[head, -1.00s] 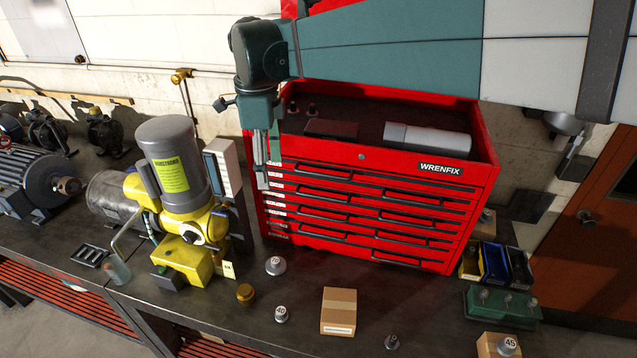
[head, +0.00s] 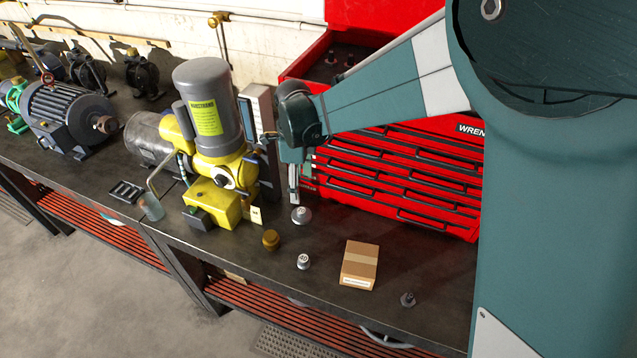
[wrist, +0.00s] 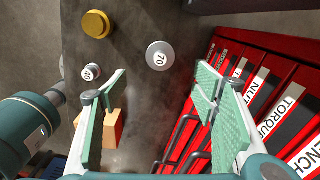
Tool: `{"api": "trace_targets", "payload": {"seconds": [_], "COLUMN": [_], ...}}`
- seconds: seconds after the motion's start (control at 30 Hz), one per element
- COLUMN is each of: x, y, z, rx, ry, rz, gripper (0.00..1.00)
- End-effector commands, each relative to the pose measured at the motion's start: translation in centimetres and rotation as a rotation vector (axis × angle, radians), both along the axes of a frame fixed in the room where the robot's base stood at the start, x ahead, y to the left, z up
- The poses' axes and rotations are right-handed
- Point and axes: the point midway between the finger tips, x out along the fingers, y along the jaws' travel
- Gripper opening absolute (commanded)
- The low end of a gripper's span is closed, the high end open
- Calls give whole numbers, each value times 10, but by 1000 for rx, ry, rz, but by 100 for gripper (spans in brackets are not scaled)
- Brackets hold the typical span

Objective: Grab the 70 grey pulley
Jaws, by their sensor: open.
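The grey pulley marked 70 (wrist: 160,56) sits flat on the dark workbench, and it also shows in the head view (head: 301,216), in front of the red tool chest. My gripper (wrist: 162,82) is open and empty, with green-padded fingers to the left and right. The pulley shows beyond the fingertips, roughly between them in the picture. In the head view my gripper (head: 293,195) points down just above the pulley, close to the chest front.
A smaller grey pulley marked 40 (wrist: 91,72) and a brass cylinder (head: 271,240) stand nearby. A cardboard box (head: 360,266) and a small dark pulley (head: 407,300) lie to the right. The red chest (head: 400,170) and yellow-grey motor (head: 209,125) flank my gripper.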

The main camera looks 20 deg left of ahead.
Motion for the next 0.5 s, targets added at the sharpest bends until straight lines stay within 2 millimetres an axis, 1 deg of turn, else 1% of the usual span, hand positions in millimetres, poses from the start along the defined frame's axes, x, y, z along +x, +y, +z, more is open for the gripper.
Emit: {"api": "trace_targets", "payload": {"seconds": [0.03,0.1,0.2,0.33,0.5], "x": [0,0,0,0,0], "y": [0,0,0,0,0], "z": [-16,-32,-48,-58,-60], "rx": [0,0,0,0,0], "ry": [0,0,0,0,0], "rz": [0,0,0,0,0], "gripper": [59,59,59,59,59]}}
